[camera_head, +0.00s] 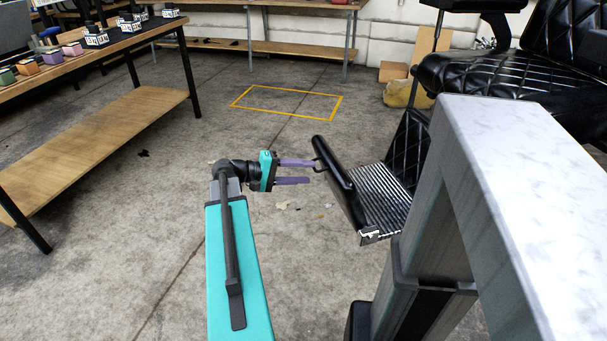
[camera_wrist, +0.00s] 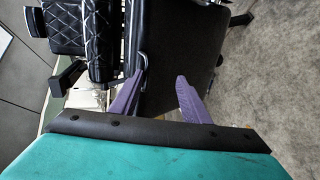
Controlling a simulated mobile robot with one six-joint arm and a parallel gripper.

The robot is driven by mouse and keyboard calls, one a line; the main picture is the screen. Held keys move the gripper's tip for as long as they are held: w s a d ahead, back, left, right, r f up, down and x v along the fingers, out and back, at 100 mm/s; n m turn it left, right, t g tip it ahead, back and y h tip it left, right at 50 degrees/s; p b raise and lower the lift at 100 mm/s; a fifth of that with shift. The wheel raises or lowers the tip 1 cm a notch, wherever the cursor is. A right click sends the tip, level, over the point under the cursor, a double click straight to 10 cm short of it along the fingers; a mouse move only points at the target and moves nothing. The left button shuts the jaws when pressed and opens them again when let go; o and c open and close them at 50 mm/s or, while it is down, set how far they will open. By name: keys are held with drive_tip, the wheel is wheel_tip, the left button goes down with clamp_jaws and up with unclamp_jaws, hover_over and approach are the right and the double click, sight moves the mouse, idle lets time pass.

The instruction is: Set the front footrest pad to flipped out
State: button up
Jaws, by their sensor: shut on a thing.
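The front footrest pad (camera_head: 340,186) is a long black padded panel at the foot of the barber chair, tilted up at the outer edge of a ribbed metal step (camera_head: 380,195). A thin bent metal handle (camera_head: 317,162) shows at its near face, and in the wrist view the handle (camera_wrist: 145,62) lies by the left fingertip. In the wrist view, the dark pad (camera_wrist: 185,45) fills the space beyond my gripper (camera_wrist: 161,80). The exact contact is partly hidden.
The black quilted chair seat (camera_head: 500,75) is at the upper right. A wooden workbench (camera_head: 90,50) with small blocks stands at the left, another bench (camera_head: 270,47) at the back. A yellow floor outline (camera_head: 290,90) is empty. The concrete floor around the gripper is mostly clear.

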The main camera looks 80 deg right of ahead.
drive_tip(key=p+v, duration=0.1)
drive_tip(key=v, duration=1.2)
drive_tip(key=shift+w, duration=0.2)
drive_tip(key=shift+w+a, duration=0.1)
drive_tip(key=shift+a, duration=0.05)
